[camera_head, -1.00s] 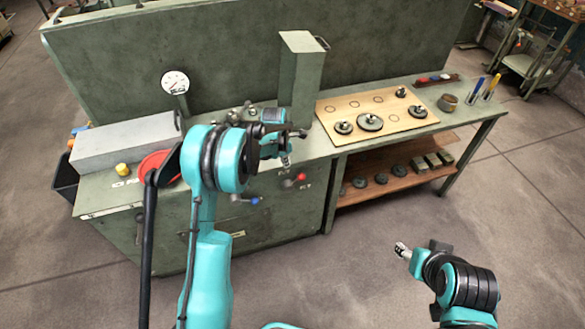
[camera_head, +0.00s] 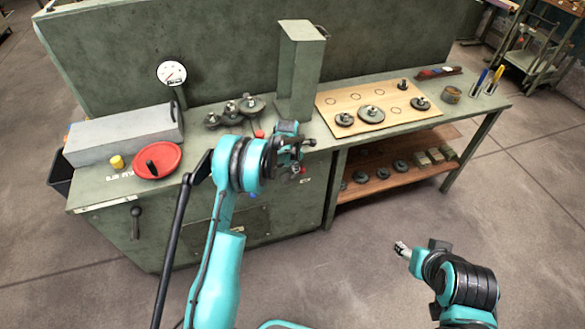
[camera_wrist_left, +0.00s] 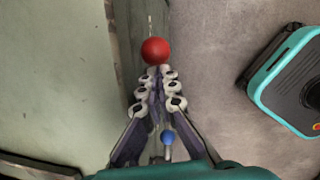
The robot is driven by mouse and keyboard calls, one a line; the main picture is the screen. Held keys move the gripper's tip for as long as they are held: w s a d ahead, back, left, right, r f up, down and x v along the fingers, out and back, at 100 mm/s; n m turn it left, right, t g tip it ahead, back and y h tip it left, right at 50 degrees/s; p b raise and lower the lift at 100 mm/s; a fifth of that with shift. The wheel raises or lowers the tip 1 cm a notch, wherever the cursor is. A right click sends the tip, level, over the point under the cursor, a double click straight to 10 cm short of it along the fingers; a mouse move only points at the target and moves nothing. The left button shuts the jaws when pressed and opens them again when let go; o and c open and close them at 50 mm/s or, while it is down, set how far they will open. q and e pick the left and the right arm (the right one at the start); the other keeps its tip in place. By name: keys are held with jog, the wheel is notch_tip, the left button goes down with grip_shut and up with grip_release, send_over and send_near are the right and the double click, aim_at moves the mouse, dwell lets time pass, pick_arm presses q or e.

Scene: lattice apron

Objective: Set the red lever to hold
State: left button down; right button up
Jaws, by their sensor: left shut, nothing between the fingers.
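The red lever's round knob (camera_head: 303,169) shows at the front of the green bench, partly hidden by my left gripper (camera_head: 296,168). In the left wrist view the red knob (camera_wrist_left: 155,50) sits just beyond the fingertips of my left gripper (camera_wrist_left: 157,74). The fingers are together with nothing between them. I cannot tell whether they touch the knob. The lever's setting and any hold mark cannot be read. My right gripper (camera_head: 401,249) is over bare floor, away from the bench; its jaws are too small to judge.
A blue knob (camera_wrist_left: 168,137) lies close by the left fingers; it also shows in the head view (camera_head: 252,194). A red handwheel (camera_head: 157,161), a gauge (camera_head: 171,73), a tall green box (camera_head: 299,70) and a wooden board with discs (camera_head: 350,97) stand on the bench.

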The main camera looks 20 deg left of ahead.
aim_at(302, 169)
dwell(0.3)
pick_arm(q)
jog(key=shift+w+d+f+y, duration=0.15)
jog(key=shift+d+y, duration=0.15)
jog(key=shift+g, duration=0.3)
jog(key=shift+w+d+f+g+y+b, duration=0.25)
jog(key=shift+w+d+g+y+b, duration=0.1)
jog(key=shift+d+y+b, duration=0.15)
jog(key=shift+w+d+f+g+y, duration=0.25)
jog(key=shift+d+f+y, duration=0.05)
jog(key=shift+d, duration=0.05)
jog(key=shift+w+d+f+b, duration=0.35)
jog(key=shift+d+f+b, duration=0.2)
jog(key=shift+b, duration=0.15)
jog(key=shift+w+d+f+b, duration=0.3)
jog(key=shift+d+f+b, duration=0.05)
jog(key=shift+d+f, duration=0.15)
